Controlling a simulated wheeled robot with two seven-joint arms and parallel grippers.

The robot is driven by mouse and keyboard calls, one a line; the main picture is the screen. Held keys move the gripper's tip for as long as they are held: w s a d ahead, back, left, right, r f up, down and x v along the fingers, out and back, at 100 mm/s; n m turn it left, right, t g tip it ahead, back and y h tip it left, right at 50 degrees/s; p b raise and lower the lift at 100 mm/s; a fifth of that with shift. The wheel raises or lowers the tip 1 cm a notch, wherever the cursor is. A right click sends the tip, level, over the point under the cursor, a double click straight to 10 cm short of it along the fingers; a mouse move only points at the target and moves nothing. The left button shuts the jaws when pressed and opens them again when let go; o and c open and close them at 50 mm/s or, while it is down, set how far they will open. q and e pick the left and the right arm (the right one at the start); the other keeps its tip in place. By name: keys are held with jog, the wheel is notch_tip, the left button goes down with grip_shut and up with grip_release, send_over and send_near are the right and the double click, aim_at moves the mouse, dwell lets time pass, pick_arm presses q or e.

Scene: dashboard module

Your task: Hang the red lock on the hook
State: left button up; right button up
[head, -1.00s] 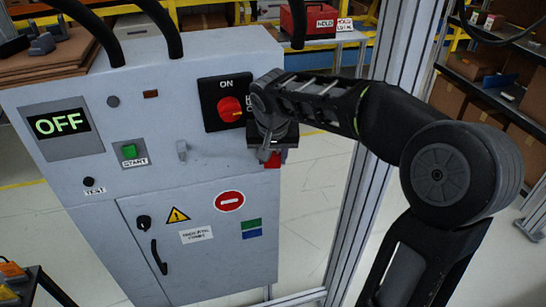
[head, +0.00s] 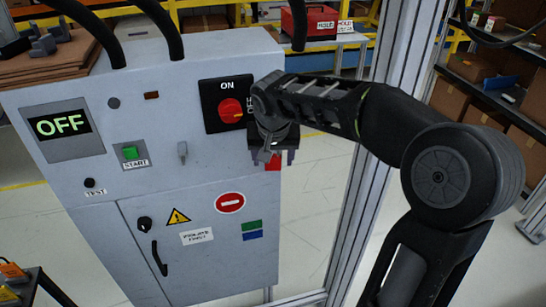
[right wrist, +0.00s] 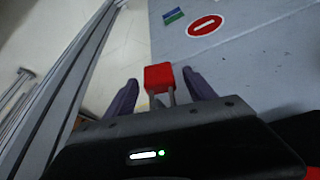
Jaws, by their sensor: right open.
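The red lock (head: 273,163) shows just below my right gripper, by the right edge of the grey cabinet in the head view. In the right wrist view the red lock (right wrist: 158,77) lies between the two fingers, its grey shackle pointing back toward the palm. My right gripper (head: 273,156) is open, with a gap between each finger and the lock in the right wrist view (right wrist: 160,82). What holds the lock up is hidden by the gripper. A small grey hook-like part (head: 183,152) sticks out of the cabinet front, with nothing on it. My left gripper is out of view.
The grey cabinet (head: 215,168) carries a red rotary switch (head: 231,110), an OFF display (head: 62,126) and a green start button (head: 130,152). A metal frame post (head: 375,150) stands to the right, behind my right arm.

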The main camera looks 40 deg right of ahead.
jog(key=b+v, duration=0.1)
jog(key=v, duration=0.6)
jog(key=shift+r, duration=0.4)
jog(key=shift+s+a, duration=0.1)
